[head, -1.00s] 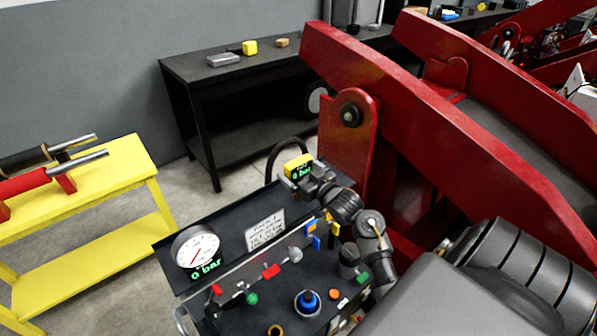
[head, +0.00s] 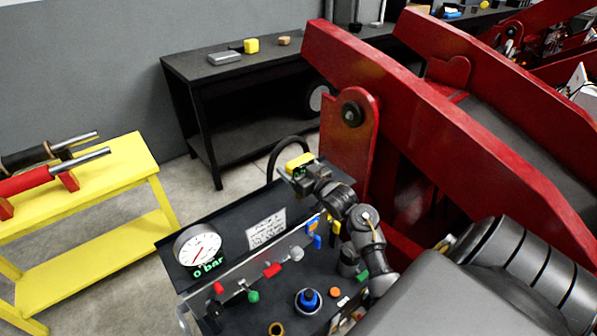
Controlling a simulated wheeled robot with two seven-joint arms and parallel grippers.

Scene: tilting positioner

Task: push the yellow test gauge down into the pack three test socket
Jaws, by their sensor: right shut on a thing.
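My right gripper (head: 298,174) is shut on the yellow test gauge (head: 300,160). It holds the gauge at the back edge of the dark control panel, beside a black hose loop. Only the gauge's yellow top shows well; the gripper covers its lower part, and its underside is hidden. I cannot pick out the pack three test socket, and I cannot tell whether the gauge touches anything below it. My left gripper is not in view.
The panel (head: 222,279) carries a round dial (head: 197,245) reading 0 bar, a white label (head: 266,231), coloured valve handles and a blue knob (head: 308,299). Red steel arms (head: 450,130) rise close on the right. A yellow bench (head: 110,165) stands left.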

